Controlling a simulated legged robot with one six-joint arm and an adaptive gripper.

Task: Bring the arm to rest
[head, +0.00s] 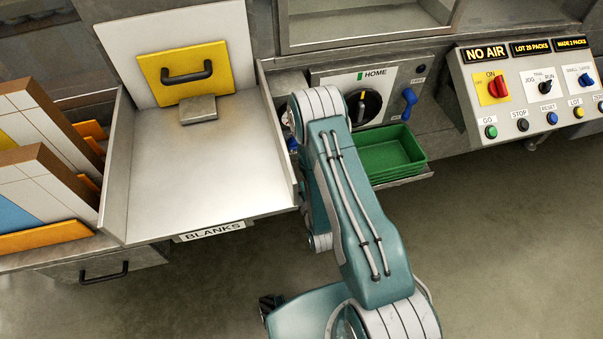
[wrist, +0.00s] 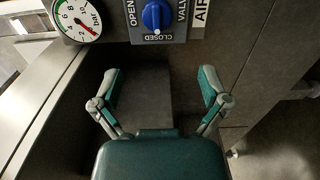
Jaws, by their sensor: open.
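My arm shows in the head view, reaching from the lower right up toward the gap between the blanks tray and the green bins. Its end is low behind the arm links there, and my gripper is mostly hidden in that view. In the wrist view my gripper (wrist: 157,88) has its two fingers spread wide with nothing between them. Ahead of it is a plain dark grey surface. Just above the fingers is a blue valve knob (wrist: 157,16) on a plate marked OPEN and CLOSED. The gripper appears apart from the knob.
A pressure gauge (wrist: 76,18) sits left of the valve. The blanks tray (head: 205,165) stands left of my arm, with green bins (head: 385,160) to its right. A control panel (head: 530,95) reads NO AIR. The floor (head: 520,240) at right is clear.

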